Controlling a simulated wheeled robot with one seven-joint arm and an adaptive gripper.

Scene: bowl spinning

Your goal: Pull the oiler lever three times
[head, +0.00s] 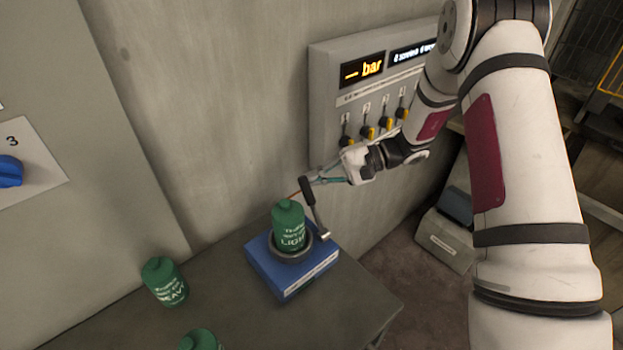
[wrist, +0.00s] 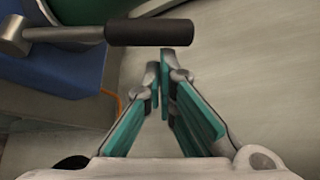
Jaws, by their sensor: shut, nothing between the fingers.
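The oiler is a blue box (head: 290,272) on the table, with a green bottle labelled LIGHT (head: 289,226) standing upright in its round holder. Its lever (head: 315,210) rises at the box's right side, with a dark grip at the top. In the wrist view the black lever grip (wrist: 150,33) lies across the top, with its metal arm at the left. My gripper (head: 312,181) is beside the lever grip at its upper right. In the wrist view my fingertips (wrist: 162,70) meet just below the grip in the picture, with nothing between them. Whether they touch the grip is unclear.
A green bottle labelled HEAVY (head: 164,281) stands left on the table (head: 225,285), and another bottle (head: 200,341) is cut off at the bottom. A wall panel (head: 325,75) with a "bar" display and several yellow-black knobs is behind my arm. A blue knob (head: 9,171) is far left.

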